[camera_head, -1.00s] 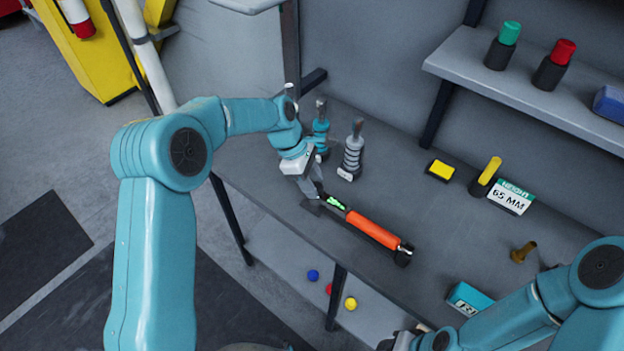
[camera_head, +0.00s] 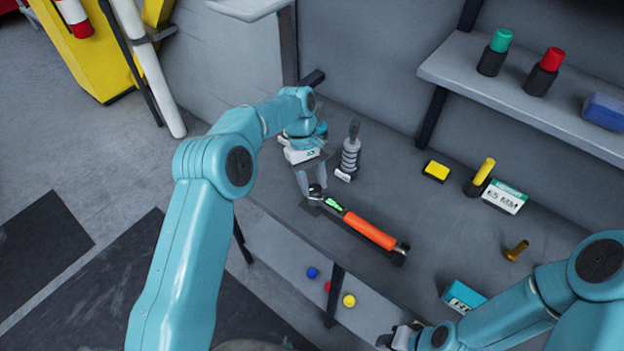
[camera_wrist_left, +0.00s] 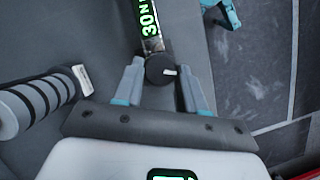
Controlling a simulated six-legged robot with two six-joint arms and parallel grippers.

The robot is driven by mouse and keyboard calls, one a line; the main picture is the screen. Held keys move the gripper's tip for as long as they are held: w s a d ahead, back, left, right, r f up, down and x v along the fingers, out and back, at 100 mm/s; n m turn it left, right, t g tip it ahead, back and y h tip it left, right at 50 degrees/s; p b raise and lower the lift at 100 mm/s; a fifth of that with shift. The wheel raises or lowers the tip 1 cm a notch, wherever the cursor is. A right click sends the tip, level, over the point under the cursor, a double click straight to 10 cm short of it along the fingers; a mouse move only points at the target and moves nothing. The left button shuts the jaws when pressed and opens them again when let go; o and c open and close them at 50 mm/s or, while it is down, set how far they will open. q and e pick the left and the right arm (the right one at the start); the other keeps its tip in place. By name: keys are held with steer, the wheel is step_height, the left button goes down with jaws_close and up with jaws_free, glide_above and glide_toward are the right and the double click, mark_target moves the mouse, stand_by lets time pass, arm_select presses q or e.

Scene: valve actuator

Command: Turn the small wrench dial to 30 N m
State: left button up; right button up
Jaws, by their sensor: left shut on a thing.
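The orange-handled torque wrench (camera_head: 369,230) lies on the grey bench, with a green-lit display (camera_head: 333,203) near its left end. In the left wrist view the display (camera_wrist_left: 149,20) shows green figures that read "30 N", the rest being hard to read. The round dark dial (camera_wrist_left: 160,68) with a white mark sits at the end of the wrench. My left gripper (camera_head: 312,192) reaches down over this end, and its fingers (camera_wrist_left: 160,85) are shut on the dial, one at each side. My right gripper (camera_head: 400,338) is at the bottom edge, its jaws too unclear to judge.
A yellow block (camera_head: 437,171), a yellow-handled piece (camera_head: 482,176), a "65 MM" sign (camera_head: 504,198), a brass piece (camera_head: 516,250) and a teal box (camera_head: 462,297) are farther right. A shelf (camera_head: 445,62) hangs above.

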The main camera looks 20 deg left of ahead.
arm_select(q)
steer(key=shift+m, duration=0.5)
steer(key=o, duration=1.1)
steer(key=shift+c, duration=0.2)
steer(key=shift+w+r, duration=0.1)
steer(key=v, duration=0.7)
steer(key=shift+r, duration=0.15)
